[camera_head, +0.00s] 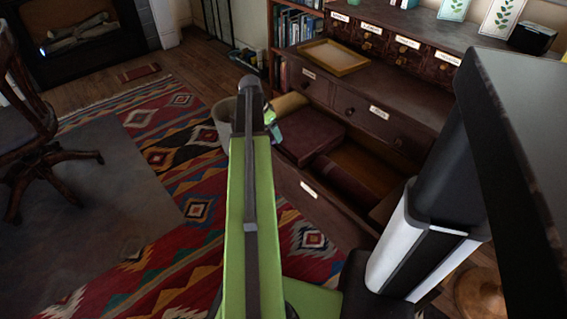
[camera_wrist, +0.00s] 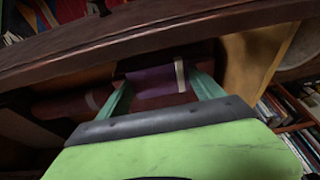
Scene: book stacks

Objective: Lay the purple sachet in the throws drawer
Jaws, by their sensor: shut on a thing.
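The purple sachet (camera_wrist: 152,80) has a pale band at one end and sits between the teal fingers of my gripper (camera_wrist: 160,92) in the wrist view. My gripper is shut on it. In the head view my gripper (camera_head: 274,127) is beyond my green arm, at the left end of an open lower drawer (camera_head: 308,190); the sachet cannot be made out there. The drawer's label is too small to read, so I cannot confirm it is the throws drawer. Dark red folded or boxy items (camera_head: 308,134) lie inside. The drawer's wooden front (camera_wrist: 130,38) crosses the wrist view.
A grey bin (camera_head: 224,120) stands beside the drawer's left end, near a tan roll (camera_head: 290,104). The dark cabinet has shut labelled drawers (camera_head: 375,112) above and a wooden tray (camera_head: 333,57) on its ledge. A bookshelf (camera_head: 295,26) is behind. A patterned rug (camera_head: 190,150) covers the floor left.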

